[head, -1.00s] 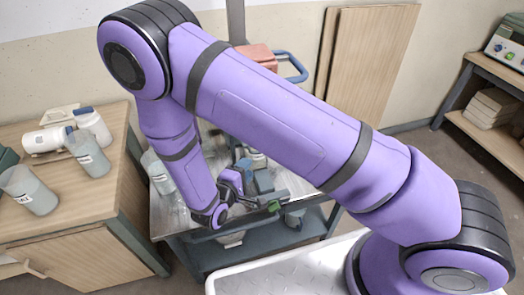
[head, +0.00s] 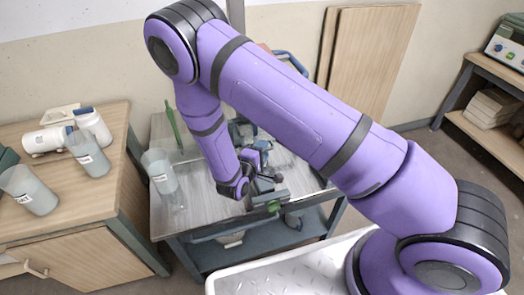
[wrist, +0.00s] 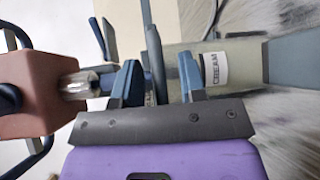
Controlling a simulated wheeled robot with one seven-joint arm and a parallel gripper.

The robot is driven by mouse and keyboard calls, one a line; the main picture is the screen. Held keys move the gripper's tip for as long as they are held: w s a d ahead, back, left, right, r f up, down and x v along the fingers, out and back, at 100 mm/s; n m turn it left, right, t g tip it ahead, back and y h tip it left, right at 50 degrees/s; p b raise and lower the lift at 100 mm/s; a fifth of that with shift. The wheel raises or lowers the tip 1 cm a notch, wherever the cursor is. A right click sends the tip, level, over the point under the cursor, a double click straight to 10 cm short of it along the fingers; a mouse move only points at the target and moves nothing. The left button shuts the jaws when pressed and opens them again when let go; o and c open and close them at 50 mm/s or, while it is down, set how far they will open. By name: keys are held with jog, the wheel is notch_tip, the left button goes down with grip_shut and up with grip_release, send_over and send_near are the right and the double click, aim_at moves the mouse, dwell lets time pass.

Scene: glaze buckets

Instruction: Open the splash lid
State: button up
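My gripper (head: 268,178) is low over the metal work table, at the front right of its top. In the wrist view its two blue fingers (wrist: 158,82) stand apart. A dark upright bar (wrist: 154,55) shows between or just beyond them; I cannot tell whether it touches either finger. A translucent container labelled CREAM (wrist: 214,68) lies beyond the right finger. In the head view a green strip (head: 174,125) rises at the table's back left, beside a pale panel; I cannot tell for sure whether this is the splash lid. My arm hides much of the table's back.
A labelled translucent bucket (head: 160,175) stands at the left of the metal table (head: 205,222). A wooden cabinet (head: 70,215) at the left carries buckets and white bottles. A grey block with a green knob (head: 273,207) sits by the front edge. A red-brown block (wrist: 38,85) shows in the wrist view.

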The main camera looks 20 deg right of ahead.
grip_shut()
jog(key=d, duration=1.2)
jog(key=shift+w, duration=0.2)
grip_release()
